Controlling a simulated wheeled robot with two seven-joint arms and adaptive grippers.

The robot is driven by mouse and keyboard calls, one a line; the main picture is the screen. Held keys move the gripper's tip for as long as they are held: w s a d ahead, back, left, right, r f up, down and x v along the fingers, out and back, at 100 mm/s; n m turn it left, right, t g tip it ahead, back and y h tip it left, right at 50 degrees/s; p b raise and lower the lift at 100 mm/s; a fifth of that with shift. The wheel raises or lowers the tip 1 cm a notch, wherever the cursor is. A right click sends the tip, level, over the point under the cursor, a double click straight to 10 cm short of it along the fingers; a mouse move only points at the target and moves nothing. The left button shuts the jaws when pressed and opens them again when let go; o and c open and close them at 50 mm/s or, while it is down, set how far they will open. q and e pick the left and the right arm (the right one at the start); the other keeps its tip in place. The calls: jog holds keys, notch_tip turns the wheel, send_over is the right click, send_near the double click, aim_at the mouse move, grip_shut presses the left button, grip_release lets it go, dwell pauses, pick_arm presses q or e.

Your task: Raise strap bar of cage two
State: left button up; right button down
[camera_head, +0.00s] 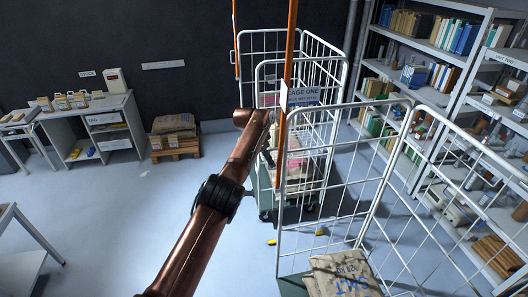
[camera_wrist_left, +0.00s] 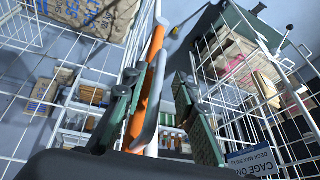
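An orange strap bar (camera_head: 289,70) stands nearly upright in the head view, between the cage marked CAGE ONE and the nearer wire cage (camera_head: 382,165); I see no label on the nearer cage. My left gripper (camera_head: 268,143) is beside this bar, its fingertips partly hidden. In the wrist view the left gripper (camera_wrist_left: 157,80) has its green fingers apart. An orange bar (camera_wrist_left: 150,75) with a grey rail beside it shows between them, closer to the left finger; contact is unclear. My right gripper is not in view.
Cage one (camera_head: 333,110) bears its sign (camera_head: 303,96) and holds packages. A second orange bar (camera_head: 235,35) stands farther back. A paper sack (camera_head: 345,275) lies in the nearer cage. Shelves (camera_head: 430,55) stand at the right, a bench (camera_head: 95,105) at the left. Floor (camera_head: 120,220) at left is clear.

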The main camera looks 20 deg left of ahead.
pick_arm(q)
jog(key=shift+s+r, duration=0.2)
jog(key=shift+r, duration=0.6)
jog(key=v, duration=1)
jog(key=shift+s+a, duration=0.15)
jog(key=shift+a, duration=0.3)
